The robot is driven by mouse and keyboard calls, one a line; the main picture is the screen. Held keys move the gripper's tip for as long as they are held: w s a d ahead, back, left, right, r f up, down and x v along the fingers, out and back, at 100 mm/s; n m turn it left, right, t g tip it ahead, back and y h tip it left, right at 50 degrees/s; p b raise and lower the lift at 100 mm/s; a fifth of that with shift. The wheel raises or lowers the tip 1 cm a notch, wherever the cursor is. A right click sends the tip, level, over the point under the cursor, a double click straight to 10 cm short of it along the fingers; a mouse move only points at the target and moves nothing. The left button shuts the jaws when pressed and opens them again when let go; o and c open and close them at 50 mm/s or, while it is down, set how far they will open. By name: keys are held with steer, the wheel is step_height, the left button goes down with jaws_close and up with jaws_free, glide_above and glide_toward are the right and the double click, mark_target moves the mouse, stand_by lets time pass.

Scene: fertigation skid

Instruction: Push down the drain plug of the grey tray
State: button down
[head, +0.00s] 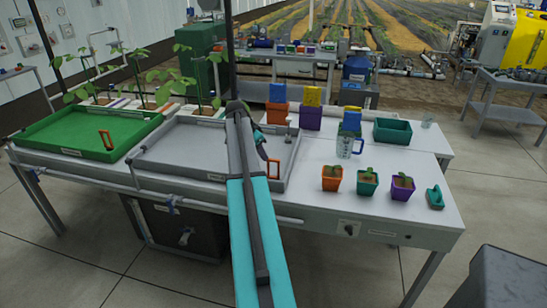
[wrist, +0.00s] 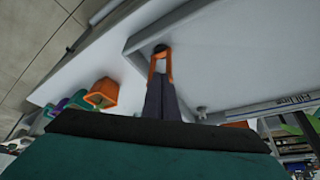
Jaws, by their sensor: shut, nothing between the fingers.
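The grey tray (head: 185,146) sits in the middle of the bench. An orange loop-shaped handle (head: 273,168), which appears to belong to its drain plug, stands near the tray's front right corner. The same orange loop (wrist: 161,66) shows in the wrist view close to the tray's grey wall (wrist: 190,20), with a small dark piece at its far end. My gripper (head: 263,154) is shut and empty, over the tray's right side. Its dark fingers (wrist: 160,82) line up with the loop in the wrist view; I cannot tell whether they touch it. The plug's seat is hidden.
A green tray (head: 75,128) with a similar red-orange loop (head: 106,140) lies to the left. Orange (head: 332,177), teal (head: 367,182) and purple (head: 402,186) pots stand right of the grey tray. A jug (head: 346,146) stands behind them. Leafy plants (head: 203,80) are behind the trays.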

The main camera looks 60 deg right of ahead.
steer(key=b+v, duration=0.2)
steer(key=v, duration=0.8)
steer(key=shift+a+r, duration=0.25)
steer(key=shift+r, duration=0.1)
steer(key=shift+s, duration=0.15)
